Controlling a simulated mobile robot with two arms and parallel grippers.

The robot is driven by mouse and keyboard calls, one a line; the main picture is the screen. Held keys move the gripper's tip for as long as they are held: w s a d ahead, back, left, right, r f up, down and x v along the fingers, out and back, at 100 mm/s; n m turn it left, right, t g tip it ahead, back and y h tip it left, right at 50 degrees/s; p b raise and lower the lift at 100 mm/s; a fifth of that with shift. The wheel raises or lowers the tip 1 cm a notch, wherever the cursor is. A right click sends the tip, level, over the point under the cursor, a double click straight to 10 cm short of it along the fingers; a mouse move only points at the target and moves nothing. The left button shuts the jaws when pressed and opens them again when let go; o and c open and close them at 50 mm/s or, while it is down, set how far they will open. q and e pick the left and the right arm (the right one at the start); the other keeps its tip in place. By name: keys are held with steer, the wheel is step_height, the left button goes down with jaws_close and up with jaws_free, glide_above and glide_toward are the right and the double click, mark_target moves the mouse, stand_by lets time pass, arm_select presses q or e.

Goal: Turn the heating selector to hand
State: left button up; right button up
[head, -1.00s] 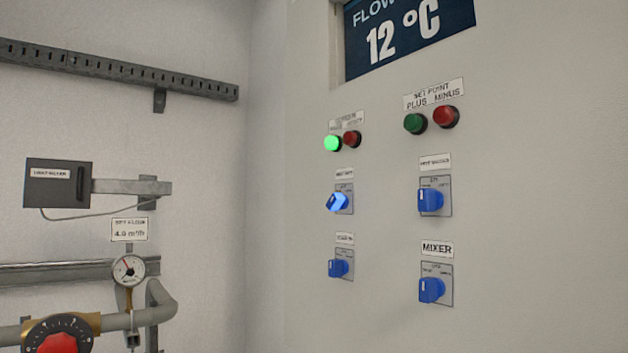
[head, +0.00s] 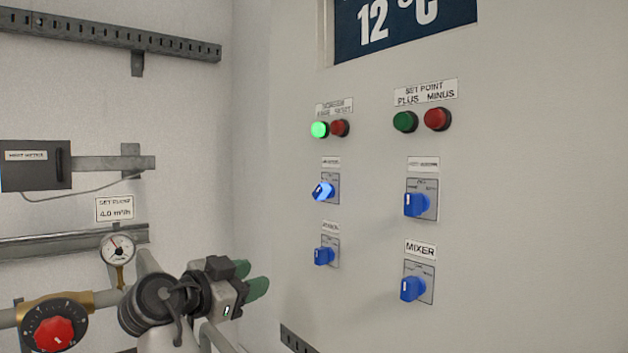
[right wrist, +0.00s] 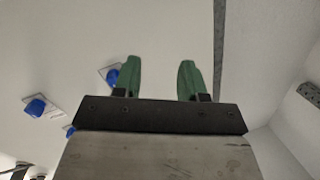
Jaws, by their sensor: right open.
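The white panel (head: 520,200) carries several blue selector knobs on grey plates. The upper left knob (head: 323,191) looks brighter and is turned at a slant. The lower left knob (head: 324,256), upper right knob (head: 416,204) and mixer knob (head: 412,288) look darker. Apart from the mixer label, the small labels are too blurred to tell surely which knob is the heating selector. My right gripper (head: 258,279) is open and empty, below and left of the knobs. In the right wrist view its green fingers (right wrist: 160,80) are apart, with a blue knob (right wrist: 110,74) partly behind the left finger.
Above the knobs are a lit green lamp (head: 319,129), a red button (head: 436,118) and a display (head: 410,22) reading 12 °C. At the left are pipes, a gauge (head: 118,249) and a red dial (head: 53,334). Free room lies before the panel.

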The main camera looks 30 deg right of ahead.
mark_target(315, 195)
steer(key=s+a+r+m+g+h+p, duration=0.15)
steer(key=s+r+m+g, duration=0.45)
steer(key=r, duration=0.9)
steer(key=shift+m+t, duration=0.8)
steer(key=shift+t, duration=0.1)
steer(key=d+p, duration=0.1)
steer(key=d, duration=0.2)
steer(key=d+p, duration=0.2)
steer(key=d, duration=0.1)
steer(key=s+d+p, duration=0.1)
steer(key=d, duration=0.2)
steer(key=shift+d+f, duration=0.15)
steer(key=shift+d, duration=0.05)
steer(key=shift+w+d+f+p, duration=0.15)
steer(key=shift+d+p, duration=0.3)
steer(key=shift+d, duration=0.1)
steer(key=c, duration=0.7)
steer(key=shift+c, duration=0.2)
